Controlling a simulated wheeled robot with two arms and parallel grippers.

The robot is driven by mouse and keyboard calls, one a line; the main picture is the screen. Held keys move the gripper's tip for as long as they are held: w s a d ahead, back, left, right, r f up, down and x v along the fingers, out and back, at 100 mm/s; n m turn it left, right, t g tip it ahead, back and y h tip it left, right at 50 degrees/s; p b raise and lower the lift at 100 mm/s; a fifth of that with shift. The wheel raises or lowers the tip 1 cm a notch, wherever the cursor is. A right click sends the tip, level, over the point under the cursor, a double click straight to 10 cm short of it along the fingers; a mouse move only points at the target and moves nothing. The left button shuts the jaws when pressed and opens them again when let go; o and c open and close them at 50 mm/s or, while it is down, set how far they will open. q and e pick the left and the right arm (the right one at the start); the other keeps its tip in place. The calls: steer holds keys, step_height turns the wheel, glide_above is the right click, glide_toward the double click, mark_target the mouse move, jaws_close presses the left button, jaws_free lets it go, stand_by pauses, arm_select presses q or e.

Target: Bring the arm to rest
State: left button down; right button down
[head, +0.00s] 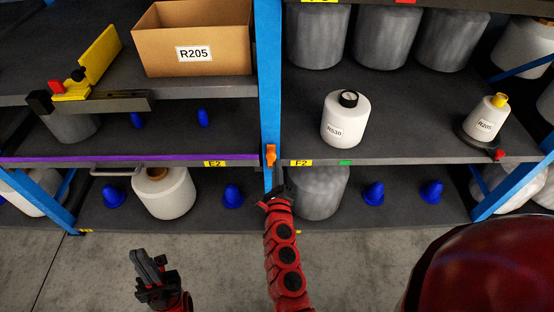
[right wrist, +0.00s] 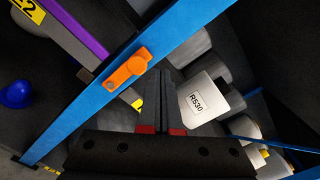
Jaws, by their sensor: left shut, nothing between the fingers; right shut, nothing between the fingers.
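My right arm (head: 286,252) is red and reaches up from the bottom middle of the head view. Its gripper (head: 279,188) is in front of the blue post (head: 268,100), below an orange clip (head: 270,156); I cannot tell if it touches the post. In the right wrist view the shut, empty fingers (right wrist: 160,76) lie between the clip and the white bobbin R530 (right wrist: 203,98). My left gripper (head: 149,258) is low at the left over the grey floor, shut and empty, apart from the shelves.
Bobbin R530 stands on the middle right shelf, with a smaller bobbin R205 (head: 486,121) to its right. A cardboard box R205 (head: 193,40) and a yellow tool (head: 96,62) sit upper left. A white bobbin (head: 164,195) and blue cones (head: 373,193) are on the lower shelf. Floor (head: 215,265) is clear.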

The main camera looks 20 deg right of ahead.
steer(key=v, duration=0.2)
steer(key=shift+s, duration=0.35)
